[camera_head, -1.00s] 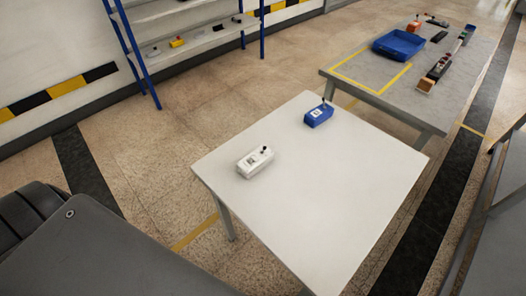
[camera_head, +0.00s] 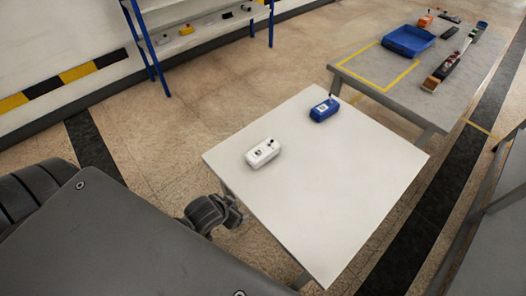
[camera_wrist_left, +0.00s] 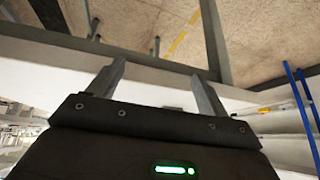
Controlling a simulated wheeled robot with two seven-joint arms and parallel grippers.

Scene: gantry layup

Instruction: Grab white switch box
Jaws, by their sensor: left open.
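The white switch box (camera_head: 262,153) lies on the left part of the white table (camera_head: 340,190), with a small dark knob on top. A blue switch box (camera_head: 324,110) stands farther back on the same table. My left gripper (camera_head: 236,212) is partly in view beside the table's near left edge, apart from both boxes and partly hidden by my own body. In the left wrist view its two fingers (camera_wrist_left: 158,82) are spread with nothing between them. I cannot make out the white box in that view. My right gripper is not in view.
A grey table (camera_head: 440,90) at the back right holds a blue tray (camera_head: 408,41) and several small items. A shelf rack with blue posts (camera_head: 146,50) stands at the back left. The white table's middle and right are clear, and its edge lies close to my left arm.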

